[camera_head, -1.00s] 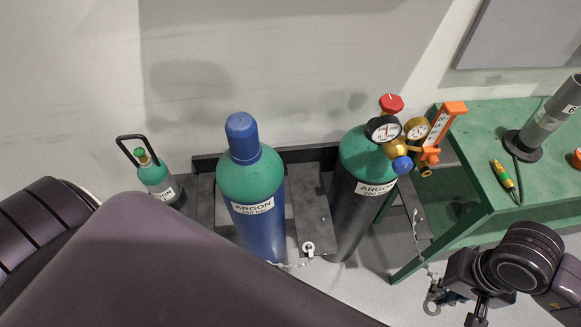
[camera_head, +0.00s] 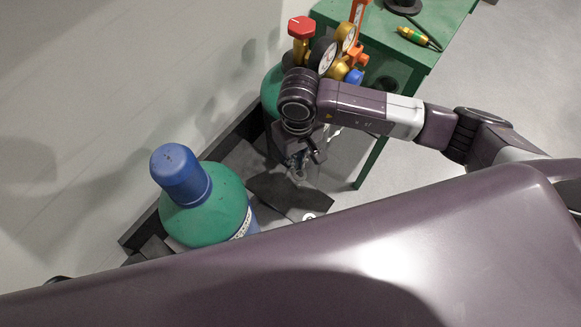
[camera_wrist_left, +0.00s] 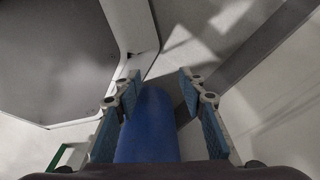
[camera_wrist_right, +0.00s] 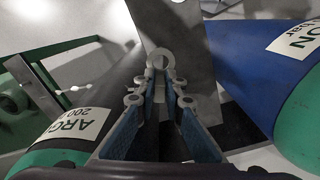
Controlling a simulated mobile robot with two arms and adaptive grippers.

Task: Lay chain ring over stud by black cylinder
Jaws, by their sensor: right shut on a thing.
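My right gripper (camera_head: 300,165) is between the black cylinder and the blue one. In the right wrist view its fingers are shut on the chain ring (camera_wrist_right: 161,58), a metal ring standing out past the fingertips. The black cylinder with green shoulder (camera_head: 270,92) is partly hidden by my right arm; its label (camera_wrist_right: 78,120) shows in the right wrist view. A small pale round fitting (camera_head: 309,215) shows at the plate's near edge; I cannot tell whether it is the stud. My left gripper (camera_wrist_left: 156,85) is open, with the blue cylinder (camera_wrist_left: 148,130) showing between its fingers.
The blue-capped cylinder (camera_head: 205,205) stands left of my right gripper. A red-knobbed regulator with gauges (camera_head: 325,50) rises close behind my right wrist. My own body hides the foreground.

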